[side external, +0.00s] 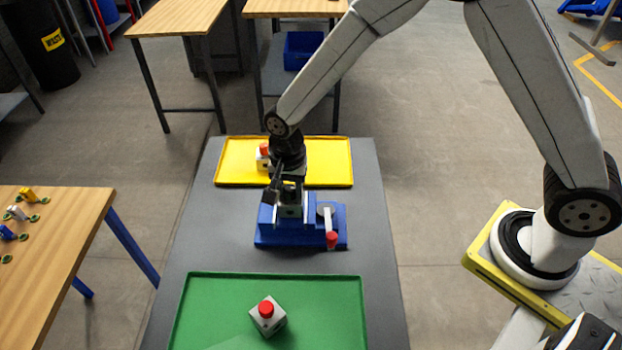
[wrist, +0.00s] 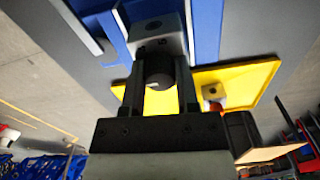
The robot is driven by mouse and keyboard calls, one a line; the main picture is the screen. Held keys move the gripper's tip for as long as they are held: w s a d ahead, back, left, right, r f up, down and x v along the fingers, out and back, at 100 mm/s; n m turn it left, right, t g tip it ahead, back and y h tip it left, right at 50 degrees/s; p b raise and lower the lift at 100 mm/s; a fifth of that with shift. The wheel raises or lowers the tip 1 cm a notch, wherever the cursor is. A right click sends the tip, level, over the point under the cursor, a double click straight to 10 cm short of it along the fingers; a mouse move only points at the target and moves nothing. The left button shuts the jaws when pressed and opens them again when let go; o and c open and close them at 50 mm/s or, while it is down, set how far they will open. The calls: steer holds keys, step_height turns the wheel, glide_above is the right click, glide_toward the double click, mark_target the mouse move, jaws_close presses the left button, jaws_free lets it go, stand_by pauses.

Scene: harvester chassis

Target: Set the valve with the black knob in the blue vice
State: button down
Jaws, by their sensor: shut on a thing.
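The valve with the black knob is a pale grey block (side external: 290,211) at the jaws of the blue vice (side external: 266,238). My gripper (side external: 289,188) points down over the vice and is shut on the valve. In the wrist view, the black knob (wrist: 159,72) is between the two fingers of my gripper (wrist: 160,88). There, the grey valve body (wrist: 154,32) lies between blue parts of the vice (wrist: 206,30). I cannot tell whether its underside rests on the vice floor. The vice has a grey lever with a red end (side external: 331,239) on its right.
A yellow tray (side external: 330,174) behind the vice holds a valve with a red knob (side external: 263,158). A green tray (side external: 205,310) in front holds another red-knobbed valve (side external: 267,315). Grey tabletop (side external: 372,235) is bare around the vice. A wooden table (side external: 50,270) stands at left.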

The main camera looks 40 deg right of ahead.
steer(key=shift+f, duration=0.7)
stand_by(0.3)
steer(key=shift+c, duration=1.4)
jaws_free()
steer(key=shift+r, duration=3.9)
